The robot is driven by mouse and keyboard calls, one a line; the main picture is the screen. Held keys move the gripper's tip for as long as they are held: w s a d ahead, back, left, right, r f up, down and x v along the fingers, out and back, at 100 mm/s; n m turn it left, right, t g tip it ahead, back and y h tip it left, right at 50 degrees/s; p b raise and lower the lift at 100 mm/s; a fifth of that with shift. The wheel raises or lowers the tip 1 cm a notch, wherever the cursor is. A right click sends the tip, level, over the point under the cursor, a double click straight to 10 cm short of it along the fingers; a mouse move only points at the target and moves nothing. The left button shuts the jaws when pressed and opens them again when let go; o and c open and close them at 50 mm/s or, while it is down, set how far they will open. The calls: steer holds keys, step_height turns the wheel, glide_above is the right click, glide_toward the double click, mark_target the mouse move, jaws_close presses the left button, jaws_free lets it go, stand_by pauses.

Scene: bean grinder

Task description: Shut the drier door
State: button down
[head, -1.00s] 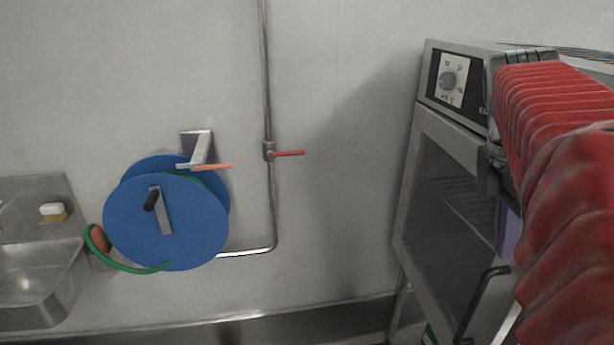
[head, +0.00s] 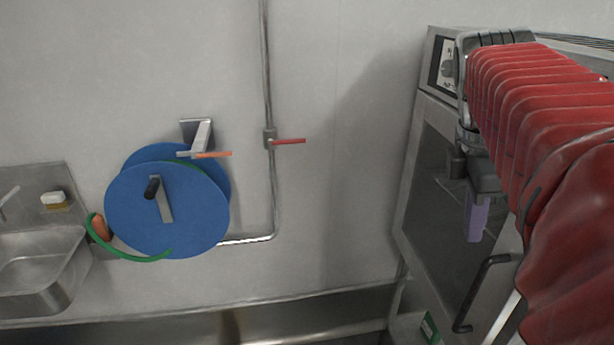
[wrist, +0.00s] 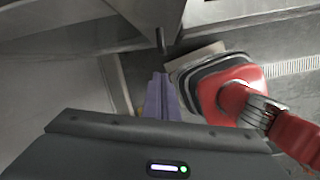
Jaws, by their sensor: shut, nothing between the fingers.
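The drier (head: 432,90) is the metal cabinet at the right of the head view, with a dial at its upper front. Its door (head: 500,263) has a large dark window in a pale metal frame and a black bar handle (head: 478,290) at lower right. How far the door stands open I cannot tell. My gripper (head: 475,238) has purple fingers, pressed together and empty. In the head view they point down in front of the dark window, above and left of the handle. The wrist view shows the fingers (wrist: 160,85) with a short dark rod just beyond their tips. My red-sleeved arm hides the drier's right side.
A blue hose reel (head: 165,210) hangs on the wall, with a pipe and red valve lever (head: 288,141) right of it. A metal sink (head: 40,270) is at far left. Open space lies between reel and drier. The wrist view shows a floor grate (wrist: 290,66).

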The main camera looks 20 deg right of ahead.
steer(key=w+a+f+m+t+y, duration=0.1)
steer(key=a+f+m, duration=0.4)
steer(key=a, duration=0.7)
steer(key=w+a+f+m+t+y, duration=0.1)
steer(key=w+a+f+m+t, duration=0.2)
steer(key=a+f+m, duration=0.3)
steer(key=a+f+t, duration=0.1)
steer(key=a+f, duration=0.2)
steer(key=a, duration=0.4)
steer(key=shift+f+m+t+y, duration=0.2)
steer(key=shift+m+t+y, duration=0.1)
steer(key=shift+t, duration=0.1)
steer(key=shift+d, duration=0.1)
